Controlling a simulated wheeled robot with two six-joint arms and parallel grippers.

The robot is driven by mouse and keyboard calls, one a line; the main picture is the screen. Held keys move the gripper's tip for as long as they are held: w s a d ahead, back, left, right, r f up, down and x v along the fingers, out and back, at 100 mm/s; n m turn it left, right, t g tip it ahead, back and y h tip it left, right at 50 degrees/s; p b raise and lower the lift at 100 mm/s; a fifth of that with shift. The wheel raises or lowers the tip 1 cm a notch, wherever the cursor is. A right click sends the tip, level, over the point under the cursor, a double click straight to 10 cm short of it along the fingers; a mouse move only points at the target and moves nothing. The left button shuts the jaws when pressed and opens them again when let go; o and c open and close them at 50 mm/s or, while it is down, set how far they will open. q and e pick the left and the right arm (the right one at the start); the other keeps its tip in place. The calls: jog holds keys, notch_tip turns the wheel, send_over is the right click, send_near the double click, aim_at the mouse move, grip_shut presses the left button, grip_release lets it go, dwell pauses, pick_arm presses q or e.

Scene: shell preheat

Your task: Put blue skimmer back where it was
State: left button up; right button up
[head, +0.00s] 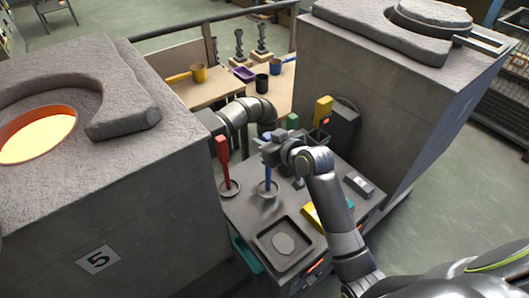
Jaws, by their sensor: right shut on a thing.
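The blue skimmer (268,173) stands upright, its lower end at the dark round holder (273,192) on the grey cart top. My right gripper (270,156) is shut on the upper part of its handle, which the jaws partly hide. Whether the skimmer's lower end rests on the holder's floor I cannot tell. A red skimmer (222,150) stands upright in a similar round holder (229,187) to the left. My left gripper does not show.
A square tray with a grey disc (283,244) lies at the cart's front. A yellow item (312,216) and a small grey block (359,184) lie to the right. Furnace blocks (110,215) flank the cart. A bench with cups (199,73) stands behind.

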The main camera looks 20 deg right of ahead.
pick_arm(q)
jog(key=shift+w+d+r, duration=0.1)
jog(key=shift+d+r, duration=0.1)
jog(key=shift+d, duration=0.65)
pick_arm(e)
notch_tip(320, 180, down, 4)
jog(key=shift+r, duration=0.15)
jog(key=shift+f, duration=0.2)
jog(key=o, duration=1)
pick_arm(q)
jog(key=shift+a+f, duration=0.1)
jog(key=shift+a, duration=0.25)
